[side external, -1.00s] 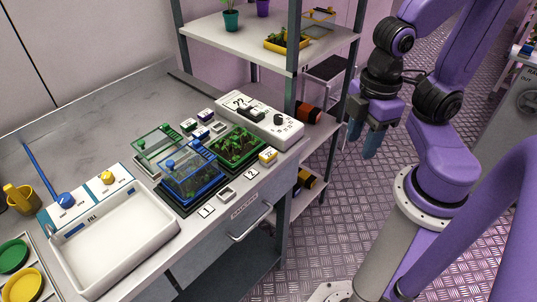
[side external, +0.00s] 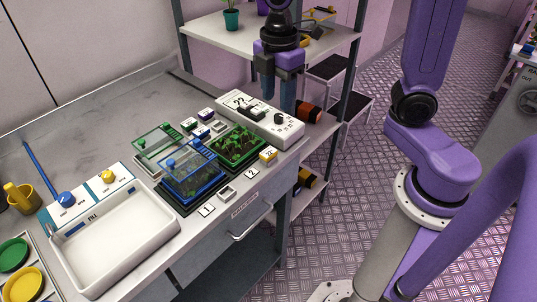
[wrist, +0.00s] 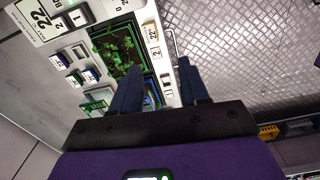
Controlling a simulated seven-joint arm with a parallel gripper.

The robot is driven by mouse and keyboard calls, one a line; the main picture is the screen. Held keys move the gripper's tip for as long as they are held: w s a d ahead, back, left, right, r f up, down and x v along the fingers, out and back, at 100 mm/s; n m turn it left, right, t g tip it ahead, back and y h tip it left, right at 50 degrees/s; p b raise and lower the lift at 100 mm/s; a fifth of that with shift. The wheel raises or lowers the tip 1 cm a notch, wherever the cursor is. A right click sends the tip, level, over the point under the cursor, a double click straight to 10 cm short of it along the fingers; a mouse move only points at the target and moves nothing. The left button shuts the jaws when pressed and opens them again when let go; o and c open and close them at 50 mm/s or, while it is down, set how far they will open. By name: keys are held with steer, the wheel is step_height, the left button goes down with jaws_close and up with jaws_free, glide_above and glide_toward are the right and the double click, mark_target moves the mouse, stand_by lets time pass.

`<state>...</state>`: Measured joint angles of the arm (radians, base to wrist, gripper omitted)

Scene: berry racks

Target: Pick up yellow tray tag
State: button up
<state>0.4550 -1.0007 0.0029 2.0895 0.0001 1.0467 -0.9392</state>
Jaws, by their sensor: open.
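The yellow tray tag (side external: 268,155) is a small yellow block with a marked pale face. It sits on the bench near the front edge, just right of the green seedling tray (side external: 236,146). In the wrist view the yellow tag (wrist: 150,29) shows near the top, beyond the fingers, beside the seedlings (wrist: 118,50). My gripper (side external: 278,88) is open and empty, with its blue fingers pointing down. It is well above the bench, in front of the shelf and near the white control box. In the wrist view its fingers (wrist: 160,70) are spread apart.
Green and purple tags (side external: 190,124) lie behind the trays. A blue-lidded tray (side external: 190,175) stands to the left.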

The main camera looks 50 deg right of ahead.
steer(key=w, duration=0.2)
glide_above(268, 152)
steer(key=shift+n, duration=0.3)
steer(key=f, duration=1.1)
steer(key=shift+s+d, duration=0.1)
steer(key=shift+d, duration=0.25)
steer(key=shift+a+f, duration=0.15)
steer(key=shift+f, duration=1.4)
steer(key=shift+a+f, duration=0.15)
steer(key=shift+f, duration=1.4)
steer(key=c, duration=0.8)
